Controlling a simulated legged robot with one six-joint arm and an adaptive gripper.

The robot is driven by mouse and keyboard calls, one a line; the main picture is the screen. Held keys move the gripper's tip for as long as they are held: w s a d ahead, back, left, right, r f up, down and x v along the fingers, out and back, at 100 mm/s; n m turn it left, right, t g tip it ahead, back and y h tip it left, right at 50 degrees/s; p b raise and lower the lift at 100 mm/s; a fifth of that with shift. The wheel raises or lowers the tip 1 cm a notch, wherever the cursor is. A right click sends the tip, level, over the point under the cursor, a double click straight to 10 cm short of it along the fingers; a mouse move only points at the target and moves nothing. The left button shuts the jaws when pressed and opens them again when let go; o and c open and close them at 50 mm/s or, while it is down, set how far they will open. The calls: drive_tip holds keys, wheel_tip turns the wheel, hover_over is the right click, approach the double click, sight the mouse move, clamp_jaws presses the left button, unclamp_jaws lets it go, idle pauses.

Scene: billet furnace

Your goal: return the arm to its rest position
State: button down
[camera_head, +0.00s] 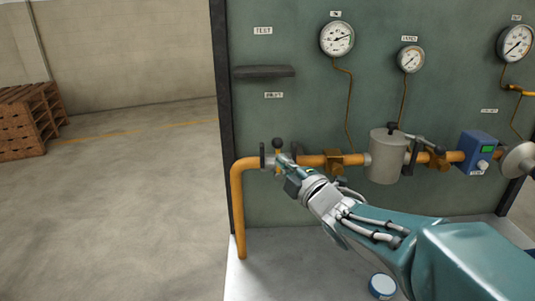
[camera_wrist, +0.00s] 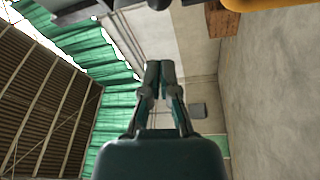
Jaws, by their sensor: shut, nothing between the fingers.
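My teal arm reaches from the lower right of the head view toward the orange pipe (camera_head: 310,160) on the green panel (camera_head: 290,110). My gripper (camera_head: 281,161) is at the pipe's left part, close to a small valve with a dark knob (camera_head: 277,143). I cannot tell from the head view whether it touches the valve or pipe. In the wrist view my gripper (camera_wrist: 160,72) has its fingertips together with nothing between them. Part of an orange pipe (camera_wrist: 262,5) shows at the top right edge there.
A grey cylinder (camera_head: 386,157) and a blue box (camera_head: 478,152) sit along the pipe, right of my gripper. Gauges (camera_head: 337,38) and a dark shelf (camera_head: 264,71) are above. Wooden crates (camera_head: 28,120) stand far left. The floor (camera_head: 130,210) left of the panel is clear.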

drive_tip(key=s+d+f+m+g+h, duration=0.35)
drive_tip(key=s+d+m+h, duration=0.5)
drive_tip(key=m, duration=0.35)
drive_tip(key=s+a+f+m+g, duration=0.1)
drive_tip(key=s+f+m+g, duration=0.3)
drive_tip(key=s, duration=0.5)
drive_tip(key=s+a+f+m+g, duration=0.1)
drive_tip(key=s+f+m+g, duration=0.3)
drive_tip(key=s, duration=0.4)
drive_tip(key=shift+s+f+m, duration=0.25)
drive_tip(key=shift+s+m, duration=0.1)
drive_tip(key=shift+m, duration=0.15)
drive_tip(key=shift+a, duration=0.15)
